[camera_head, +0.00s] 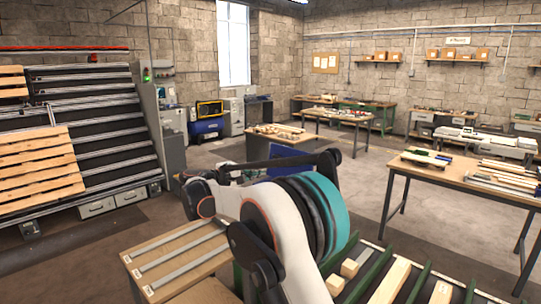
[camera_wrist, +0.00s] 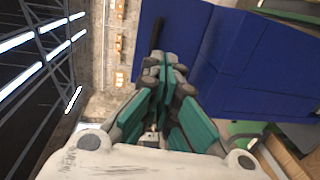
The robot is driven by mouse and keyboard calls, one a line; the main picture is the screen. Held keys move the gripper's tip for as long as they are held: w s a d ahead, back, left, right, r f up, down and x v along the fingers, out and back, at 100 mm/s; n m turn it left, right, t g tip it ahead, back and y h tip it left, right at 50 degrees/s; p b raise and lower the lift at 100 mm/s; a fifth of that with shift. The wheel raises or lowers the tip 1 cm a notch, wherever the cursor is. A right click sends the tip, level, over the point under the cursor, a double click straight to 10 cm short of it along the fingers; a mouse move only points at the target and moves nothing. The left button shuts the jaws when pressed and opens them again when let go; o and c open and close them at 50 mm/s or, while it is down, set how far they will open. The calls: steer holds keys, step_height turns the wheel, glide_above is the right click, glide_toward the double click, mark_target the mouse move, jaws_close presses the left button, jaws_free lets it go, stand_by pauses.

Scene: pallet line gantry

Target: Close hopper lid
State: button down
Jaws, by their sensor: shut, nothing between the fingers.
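A blue panelled body, which looks like the hopper with its lid, fills the upper right of the wrist view. One blue panel (camera_wrist: 185,25) lies behind my fingertips and a larger blue face (camera_wrist: 255,55) is to the right. A dark bar (camera_wrist: 157,36), perhaps a handle, stands on the left panel just past the fingertips. My gripper (camera_wrist: 165,68) is shut and empty; I cannot tell whether it touches the bar. In the head view a blue panel (camera_head: 291,153) shows behind my arm, which hides most of it and the gripper. The lid's angle is unclear.
A bench (camera_head: 180,259) with metal strips is in front, and a green-railed line (camera_head: 341,268) with wood pieces is at lower right. A worktable (camera_head: 445,174) stands right. A sloped rack with a pallet (camera_head: 38,165) is left. Floor between the tables is open.

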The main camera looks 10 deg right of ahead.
steer(key=w+a+h, duration=0.1)
steer(key=w+a, duration=0.2)
glide_toward(280, 159)
steer(key=x, duration=0.6)
steer(key=shift+w+d+f+p, duration=0.2)
steer(key=shift+w+d+p, duration=0.05)
steer(key=shift+w+p, duration=0.1)
steer(key=shift+d+r, duration=0.1)
steer(key=shift+r, duration=0.05)
